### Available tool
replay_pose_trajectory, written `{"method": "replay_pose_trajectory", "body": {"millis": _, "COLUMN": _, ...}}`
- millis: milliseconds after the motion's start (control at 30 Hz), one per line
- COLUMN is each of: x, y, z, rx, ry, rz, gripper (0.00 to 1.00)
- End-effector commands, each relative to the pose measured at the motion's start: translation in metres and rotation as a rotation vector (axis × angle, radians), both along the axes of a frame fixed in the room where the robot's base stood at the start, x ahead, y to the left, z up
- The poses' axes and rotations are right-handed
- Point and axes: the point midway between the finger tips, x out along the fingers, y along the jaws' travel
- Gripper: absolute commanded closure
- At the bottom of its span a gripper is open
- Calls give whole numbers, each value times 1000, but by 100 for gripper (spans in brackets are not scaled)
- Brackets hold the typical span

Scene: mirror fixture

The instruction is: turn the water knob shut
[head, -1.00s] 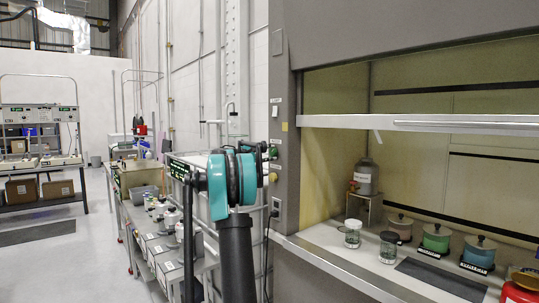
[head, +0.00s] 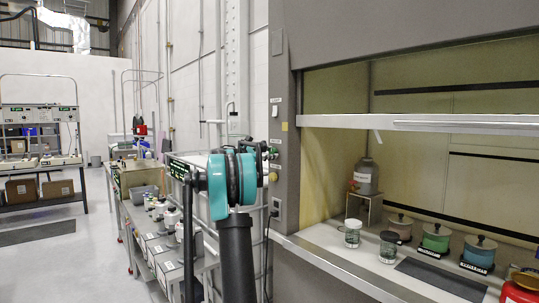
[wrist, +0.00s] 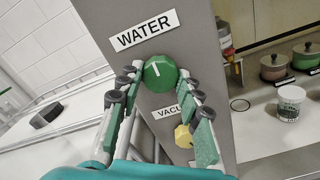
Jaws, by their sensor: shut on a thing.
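The green water knob (wrist: 160,73) is on a grey panel, just below a white "WATER" label (wrist: 143,33) in the wrist view. A short white mark on its face points up and slightly left. My gripper (wrist: 158,80) is shut on the knob, one finger at its left side and one at its right. In the head view the green knob (head: 273,152) shows small on the fume hood's post, and my arm hides most of the gripper.
A yellow knob (wrist: 184,137) sits below, by a partly covered "VACUUM" label (wrist: 167,112). The fume hood counter (head: 325,237) at right holds jars and lidded pots. A bench with bottles (head: 160,210) stands left of my arm.

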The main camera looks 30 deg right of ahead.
Motion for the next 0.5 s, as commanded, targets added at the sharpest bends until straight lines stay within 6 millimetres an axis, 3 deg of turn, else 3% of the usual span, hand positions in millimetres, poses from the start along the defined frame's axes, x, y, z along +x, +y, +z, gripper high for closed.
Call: {"method": "replay_pose_trajectory", "body": {"millis": 500, "x": 0, "y": 1, "z": -2, "rx": 1, "ry": 28, "rz": 0, "gripper": 94}}
